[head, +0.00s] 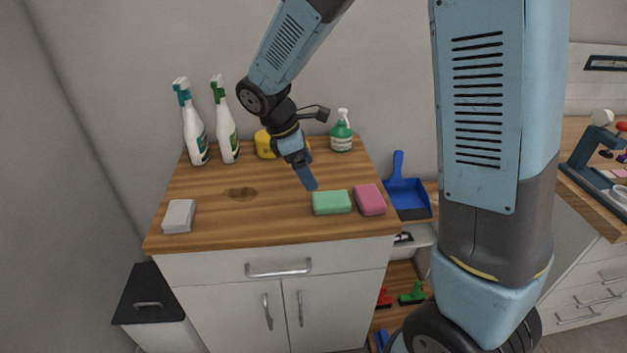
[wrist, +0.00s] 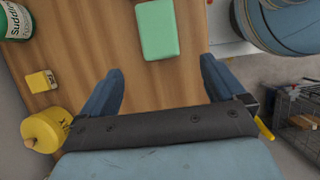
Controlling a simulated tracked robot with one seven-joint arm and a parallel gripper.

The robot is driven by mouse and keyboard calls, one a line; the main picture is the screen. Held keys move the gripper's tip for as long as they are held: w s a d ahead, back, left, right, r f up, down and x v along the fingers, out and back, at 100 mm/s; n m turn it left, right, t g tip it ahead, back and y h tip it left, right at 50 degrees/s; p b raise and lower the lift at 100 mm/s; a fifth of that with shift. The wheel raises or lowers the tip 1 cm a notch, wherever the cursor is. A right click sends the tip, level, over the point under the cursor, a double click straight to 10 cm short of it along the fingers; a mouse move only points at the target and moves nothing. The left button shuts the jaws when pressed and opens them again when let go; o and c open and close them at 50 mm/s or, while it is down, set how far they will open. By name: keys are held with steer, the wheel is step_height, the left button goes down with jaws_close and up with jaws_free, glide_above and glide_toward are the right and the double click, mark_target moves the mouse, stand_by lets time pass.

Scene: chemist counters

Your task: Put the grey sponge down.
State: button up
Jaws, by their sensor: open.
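The grey sponge (head: 179,216) lies on the wooden counter top (head: 240,225) near its front left corner in the head view. It does not show in the wrist view. My gripper (head: 312,186) is above the right part of the counter, behind the green sponge and well to the right of the grey sponge. In the wrist view my gripper (wrist: 161,82) has its two blue fingers wide apart, with nothing between them. The green sponge (head: 332,203) lies just ahead of the fingertips, and it also shows in the wrist view (wrist: 158,29).
A pink sponge (head: 370,200) lies right of the green one. Two spray bottles (head: 194,135) stand at the back left. A yellow container (head: 265,145) and a green pump bottle (head: 341,135) stand at the back. A blue dustpan (head: 408,197) is right of the counter. The counter's middle is clear.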

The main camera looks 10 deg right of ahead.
steer(key=s+d+r+m+t+y, duration=0.1)
steer(key=s+d+r+m, duration=0.25)
steer(key=d+r, duration=0.2)
steer(key=s+d+r+m+t+y, duration=0.1)
steer(key=s+d+r+m+y, duration=0.1)
steer(key=d+r+m, duration=0.3)
steer(key=s+d+r+m+t, duration=0.1)
steer(key=s+d+r+m, duration=0.2)
steer(key=s, duration=0.3)
steer(key=s+d+r+m+t+y, duration=0.1)
steer(key=s+d+r+m+t, duration=0.1)
steer(key=s+d+r+m, duration=0.2)
steer(key=shift+s+d+r+m+t+y, duration=0.2)
steer(key=shift+s+d+m+t+y, duration=0.1)
steer(key=shift+s+m, duration=0.9)
steer(key=shift+w, duration=0.1)
steer(key=shift+c, duration=0.2)
